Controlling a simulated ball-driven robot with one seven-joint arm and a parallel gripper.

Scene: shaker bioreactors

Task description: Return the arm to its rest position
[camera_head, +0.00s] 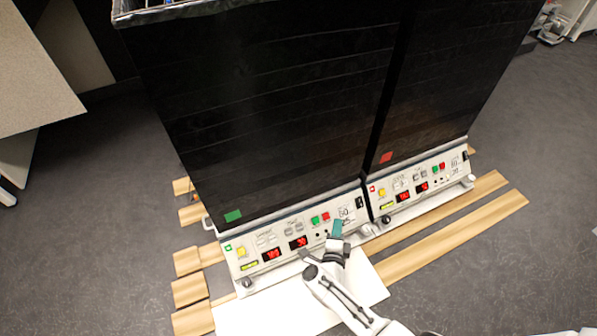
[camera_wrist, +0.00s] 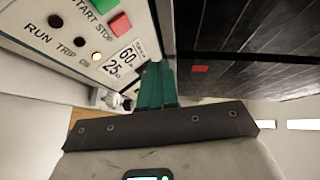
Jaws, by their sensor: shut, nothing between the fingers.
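My gripper (camera_head: 336,229) is at the front of the left shaker's control panel (camera_head: 290,241), near its right end. Its teal fingers also show in the wrist view (camera_wrist: 157,84), pressed together with nothing between them. In the wrist view the panel's green start button (camera_wrist: 104,5) and red stop button (camera_wrist: 120,24) lie up and left of the fingertips. My arm reaches up from the lower right in the head view. I cannot tell whether the fingertips touch the panel.
Two tall black shaker cabinets (camera_head: 260,110) stand side by side on wooden planks (camera_head: 440,243). The right shaker has its own panel (camera_head: 420,187) with lit red displays. A white board (camera_head: 270,312) lies in front. Grey floor is open at right. A table (camera_head: 35,80) stands at left.

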